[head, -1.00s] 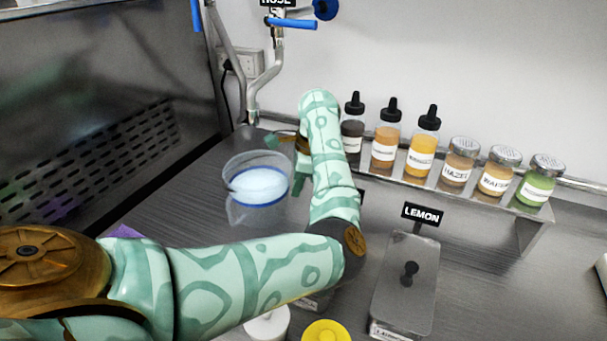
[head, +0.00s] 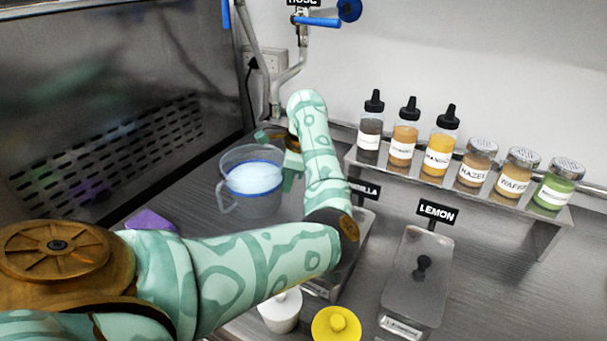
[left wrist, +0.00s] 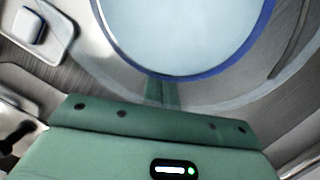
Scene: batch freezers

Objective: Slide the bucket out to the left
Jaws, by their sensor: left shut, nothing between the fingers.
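The bucket (head: 238,206) is a clear jug-like tub with a handle on its left, a blue ring and pale blue liquid. It stands upright on the steel bench, near the back left. My left gripper (head: 290,168) is shut and empty, low at the bucket's right side. In the left wrist view, the bucket's curved wall (left wrist: 110,75) fills the top, and the shut fingers (left wrist: 162,92) are close against it. Whether they touch it is hard to tell. My forearm covers part of the bench. My right gripper is not in view.
A shelf (head: 405,170) with several bottles and jars stands at the right. A lemon tub (head: 415,275), a white-lidded pot (head: 280,312) and a yellow lid (head: 337,325) are in front. A slotted steel panel (head: 110,150) rises at the left. A hose stand is behind the bucket.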

